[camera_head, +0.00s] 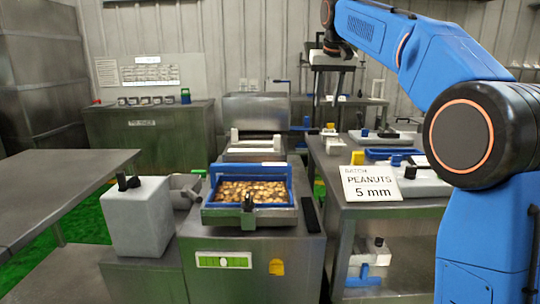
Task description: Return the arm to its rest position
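My blue arm (440,60) rises at the right side of the view and reaches left across the top. No contact with the things on the benches shows.
A blue-framed tray (213,182) of peanuts sits on the middle metal cabinet (300,262). A grey box (138,217) with a black knob stands left of it. An empty table (60,185) is at left.

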